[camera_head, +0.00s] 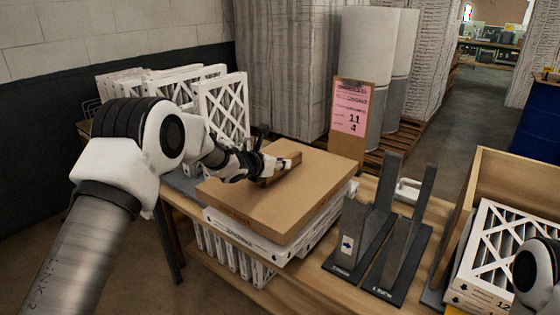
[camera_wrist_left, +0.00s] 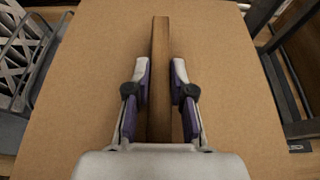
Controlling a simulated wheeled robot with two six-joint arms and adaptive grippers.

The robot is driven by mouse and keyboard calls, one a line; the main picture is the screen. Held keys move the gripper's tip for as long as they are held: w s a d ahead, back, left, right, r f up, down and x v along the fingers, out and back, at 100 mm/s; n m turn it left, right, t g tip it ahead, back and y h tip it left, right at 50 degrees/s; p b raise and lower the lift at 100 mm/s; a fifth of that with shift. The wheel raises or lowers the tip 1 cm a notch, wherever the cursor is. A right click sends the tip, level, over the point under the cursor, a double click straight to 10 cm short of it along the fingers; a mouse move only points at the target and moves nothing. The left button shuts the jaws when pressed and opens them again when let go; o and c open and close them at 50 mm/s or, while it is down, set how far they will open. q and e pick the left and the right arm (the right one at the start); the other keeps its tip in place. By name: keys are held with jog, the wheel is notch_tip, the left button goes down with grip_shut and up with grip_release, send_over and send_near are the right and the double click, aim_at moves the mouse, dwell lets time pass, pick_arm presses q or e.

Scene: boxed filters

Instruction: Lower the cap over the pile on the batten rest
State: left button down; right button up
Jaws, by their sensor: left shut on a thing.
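The cap (camera_head: 285,195) is a flat brown board with a wooden grip bar on top (camera_head: 283,167). My left gripper (camera_head: 268,166) is shut on this bar. In the left wrist view, the gripper's fingers (camera_wrist_left: 160,78) stand on both sides of the bar (camera_wrist_left: 160,45), and the board (camera_wrist_left: 230,70) spreads out below. The pile of white-framed filters (camera_head: 265,245) lies directly under the cap at the table's front. I cannot tell whether the cap touches it. The batten rest is hidden under the pile. My right gripper is not in view; part of my right arm shows at lower right.
Upright filters (camera_head: 222,105) stand behind the cap on the left. Dark angled stands (camera_head: 365,235) are right of the pile. A wooden crate (camera_head: 482,165) with filters stands farther right. A pink sign (camera_head: 351,108) on a board rises behind the cap. More filters are below the tabletop.

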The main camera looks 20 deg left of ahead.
aim_at(280, 174)
pick_arm(q)
jog(key=shift+f, duration=0.45)
jog(key=shift+s+f+b, duration=0.2)
jog(key=shift+f+b, duration=0.35)
jog(key=shift+f, duration=0.15)
jog(key=shift+w+f+b, duration=0.15)
jog(key=shift+f+b, duration=0.35)
jog(key=shift+f, duration=0.25)
jog(key=shift+f+b, duration=1.35)
jog(key=shift+b, duration=0.55)
jog(key=c, duration=0.9)
grip_release()
